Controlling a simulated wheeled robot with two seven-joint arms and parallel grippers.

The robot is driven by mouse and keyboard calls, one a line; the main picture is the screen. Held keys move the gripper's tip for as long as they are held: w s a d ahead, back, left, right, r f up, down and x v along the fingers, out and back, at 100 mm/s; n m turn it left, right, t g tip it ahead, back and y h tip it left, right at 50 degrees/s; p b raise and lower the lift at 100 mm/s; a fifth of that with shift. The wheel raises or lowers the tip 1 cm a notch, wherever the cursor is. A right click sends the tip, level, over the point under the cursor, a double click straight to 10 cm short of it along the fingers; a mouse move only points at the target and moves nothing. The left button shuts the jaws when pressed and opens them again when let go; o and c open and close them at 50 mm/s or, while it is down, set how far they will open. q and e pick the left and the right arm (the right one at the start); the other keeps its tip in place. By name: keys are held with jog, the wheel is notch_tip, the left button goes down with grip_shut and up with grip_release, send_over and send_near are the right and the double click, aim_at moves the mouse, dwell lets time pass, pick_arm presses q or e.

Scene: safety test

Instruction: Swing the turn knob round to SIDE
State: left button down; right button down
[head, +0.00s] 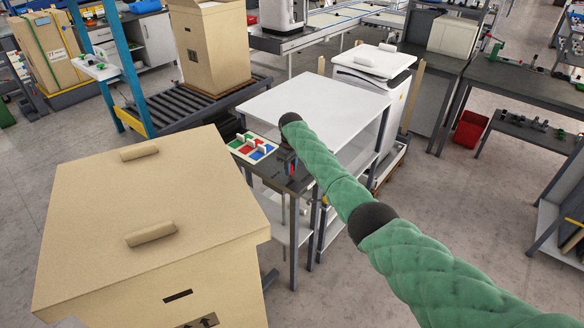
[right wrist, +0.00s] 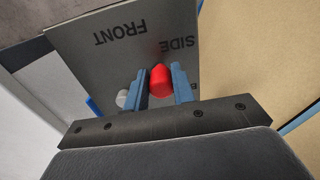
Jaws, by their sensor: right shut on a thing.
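The red turn knob (right wrist: 160,82) is between the two blue fingers of my right gripper (right wrist: 160,86), which is shut on it. It is in front of a grey panel (right wrist: 95,60) whose printed words appear upside down. FRONT is at the upper left; SIDE is just above and right of the knob. A third word, starting with B, is mostly hidden by the right finger. The knob's top end is near SIDE; I cannot tell its exact pointing. In the head view my right gripper (head: 291,163) is small, at the dark table's edge. My left gripper is not in view.
A coloured board (head: 237,143) with red, green and blue patches lies on the dark table left of my right gripper. A large cardboard box (head: 90,200) stands close at the left. A white-topped table (head: 315,105) is behind. Open floor (head: 480,210) is at the right.

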jog(key=shift+w+d, duration=0.1)
jog(key=shift+d, duration=0.7)
jog(key=c, duration=1.3)
grip_release()
jog(key=shift+d, duration=0.2)
jog(key=shift+o, duration=0.7)
jog(key=shift+w+d, duration=0.1)
jog(key=shift+d, duration=0.2)
jog(key=shift+d+f, duration=0.1)
jog(key=shift+a, duration=0.25)
jog(key=shift+a+r, duration=0.2)
jog(key=shift+r, duration=0.15)
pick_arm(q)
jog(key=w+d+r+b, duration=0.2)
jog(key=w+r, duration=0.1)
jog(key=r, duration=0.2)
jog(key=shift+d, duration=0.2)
pick_arm(e)
notch_tip(320, 180, up, 7)
jog(key=d, duration=0.1)
